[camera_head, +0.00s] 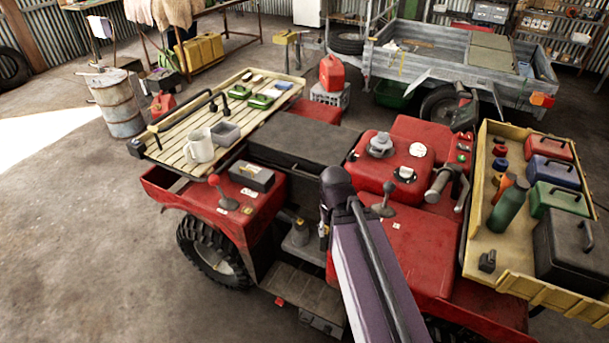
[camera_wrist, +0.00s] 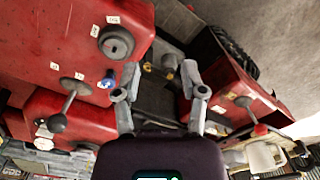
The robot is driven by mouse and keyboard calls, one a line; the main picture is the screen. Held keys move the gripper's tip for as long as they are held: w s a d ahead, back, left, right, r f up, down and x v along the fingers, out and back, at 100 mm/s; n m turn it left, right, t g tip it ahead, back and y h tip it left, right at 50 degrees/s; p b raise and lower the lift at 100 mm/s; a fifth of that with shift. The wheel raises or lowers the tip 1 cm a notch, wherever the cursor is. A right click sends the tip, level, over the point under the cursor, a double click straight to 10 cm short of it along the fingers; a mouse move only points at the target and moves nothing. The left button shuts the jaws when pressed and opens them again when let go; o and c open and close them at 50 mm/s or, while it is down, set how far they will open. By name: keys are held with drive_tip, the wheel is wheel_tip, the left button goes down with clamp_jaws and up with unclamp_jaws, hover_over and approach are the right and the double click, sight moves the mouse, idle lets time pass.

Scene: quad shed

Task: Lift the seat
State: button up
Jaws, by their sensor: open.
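The seat (camera_head: 293,142) is a flat dark cushion in the middle of the red quad in the head view. It lies down, level with the quad's body. My gripper (camera_wrist: 160,70) is open in the wrist view, its two grey fingers apart with nothing held between them. A dark area, perhaps the seat's front or the footwell, shows beyond the fingers. In the head view my dark wrist stands in front of the seat's near right side and hides the fingers. Most of the seat is hidden in the wrist view by my gripper's body.
A slatted rack (camera_head: 181,150) at the left carries a white mug (camera_head: 198,149), a grey tray (camera_head: 226,133) and green cases. Levers (camera_head: 386,190) rise beside the seat. A yellow tray (camera_head: 484,250) at the right holds bottles and toolboxes.

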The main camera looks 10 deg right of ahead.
drive_tip(key=shift+d, duration=0.15)
drive_tip(key=n+t+h+b, duration=0.9)
drive_tip(key=n+t+b, duration=0.3)
drive_tip(key=b, duration=2)
approach(307, 175)
drive_tip(key=s+a+m, duration=0.1)
drive_tip(key=s+a, duration=0.1)
drive_tip(key=shift+s+a+t, duration=0.1)
drive_tip(key=shift+s+t, duration=0.15)
drive_tip(key=shift+t, duration=0.05)
drive_tip(key=b+x, duration=0.2)
drive_tip(key=x, duration=1.1)
drive_tip(key=shift+w+d+b, duration=0.25)
drive_tip(key=shift+d+b, duration=0.1)
